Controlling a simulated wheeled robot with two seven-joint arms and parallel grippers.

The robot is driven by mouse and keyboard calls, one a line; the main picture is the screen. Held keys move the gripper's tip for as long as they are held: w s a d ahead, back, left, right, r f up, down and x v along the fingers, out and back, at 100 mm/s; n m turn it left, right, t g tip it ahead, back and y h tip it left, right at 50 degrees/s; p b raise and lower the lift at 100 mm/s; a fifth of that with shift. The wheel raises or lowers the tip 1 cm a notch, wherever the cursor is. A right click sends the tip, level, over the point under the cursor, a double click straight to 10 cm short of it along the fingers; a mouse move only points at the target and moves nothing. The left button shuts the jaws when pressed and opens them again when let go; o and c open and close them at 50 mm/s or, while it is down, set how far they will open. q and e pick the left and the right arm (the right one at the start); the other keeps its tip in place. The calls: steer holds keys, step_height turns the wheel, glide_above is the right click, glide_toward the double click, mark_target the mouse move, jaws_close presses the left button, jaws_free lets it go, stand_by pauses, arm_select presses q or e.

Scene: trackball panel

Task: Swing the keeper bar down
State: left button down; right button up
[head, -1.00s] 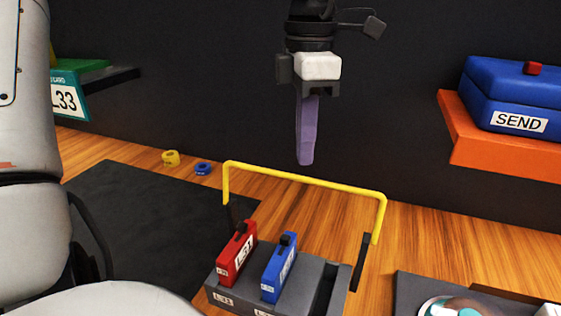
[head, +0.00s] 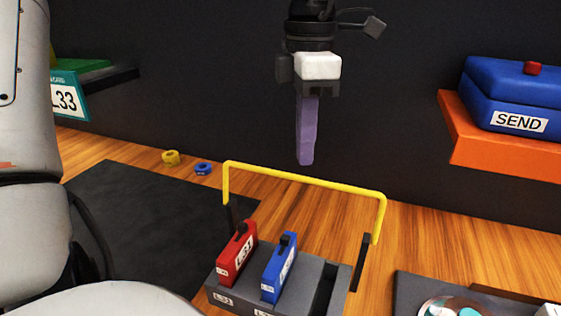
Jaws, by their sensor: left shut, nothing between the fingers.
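The yellow keeper bar (head: 305,178) stands raised above a dark grey holder (head: 235,296), carried on dark side arms. A red block (head: 236,256) labelled L31 and a blue block (head: 279,270) stand upright in the holder, with an empty slot at the right. My left gripper (head: 305,160) points down behind and above the bar, with its purple fingers shut and empty. In the picture its tips end just above the bar's top; I cannot tell whether they touch, but a gap shows. My right gripper is not in view.
A blue SEND case (head: 515,95) sits on an orange shelf (head: 500,155) at the right. A dark mat (head: 140,225) lies at the left, with a yellow ring (head: 171,157) and a blue ring (head: 203,168) behind it. A tray (head: 408,290) with a round dish is at lower right.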

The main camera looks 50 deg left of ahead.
arm_select(q)
step_height(320, 180, down, 6)
steer(key=b, duration=0.4)
stand_by(0.8)
steer(key=shift+s, duration=0.1)
steer(key=shift+s+d+b, duration=0.35)
steer(key=shift+s+d, duration=0.1)
steer(key=shift+s, duration=0.35)
steer(key=shift+s+d+b, duration=0.4)
steer(key=shift+s+d, duration=0.05)
steer(key=shift+s, duration=0.3)
steer(key=shift+s+d+b, duration=0.35)
steer(key=shift+s+d, duration=0.1)
steer(key=shift+s, duration=0.35)
steer(key=shift+s+d+b, duration=0.2)
steer(key=shift+s+d, duration=0.25)
steer(key=shift+s, duration=0.35)
steer(key=shift+s+d+b, duration=0.2)
steer(key=shift+s+d, duration=0.2)
steer(key=shift+s, duration=0.35)
steer(key=shift+s+d+b, duration=0.2)
steer(key=shift+s+d, duration=0.25)
steer(key=shift+s, duration=0.35)
